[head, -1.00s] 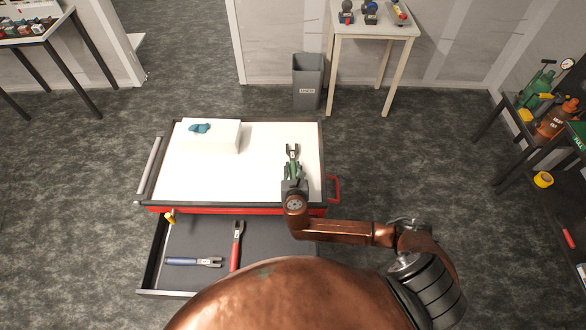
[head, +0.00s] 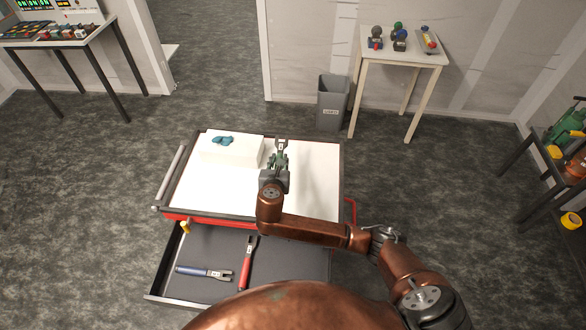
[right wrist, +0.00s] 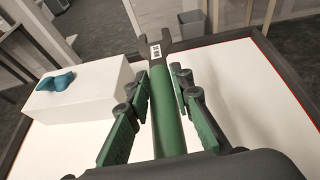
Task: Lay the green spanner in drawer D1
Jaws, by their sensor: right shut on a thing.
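The green spanner (right wrist: 168,118) is between the fingers of my right gripper (right wrist: 163,105), which is shut on it, with its open jaw end and white label pointing away in the right wrist view. In the head view my right gripper (head: 276,165) holds the spanner (head: 281,146) over the white top of the red cart. The open drawer (head: 205,244) at the cart's front holds a blue spanner (head: 199,271) and a red spanner (head: 246,268). I cannot read a drawer label. Part of the drawer is hidden behind my body. My left gripper is not in view.
A white block (head: 240,151) with a teal object (head: 223,140) on it stands on the cart top (head: 313,190). A yellow item (head: 186,227) sits at the drawer's left rear. A grey bin (head: 331,103) and a small table (head: 405,51) stand behind the cart. Drawer space right of the red spanner looks clear.

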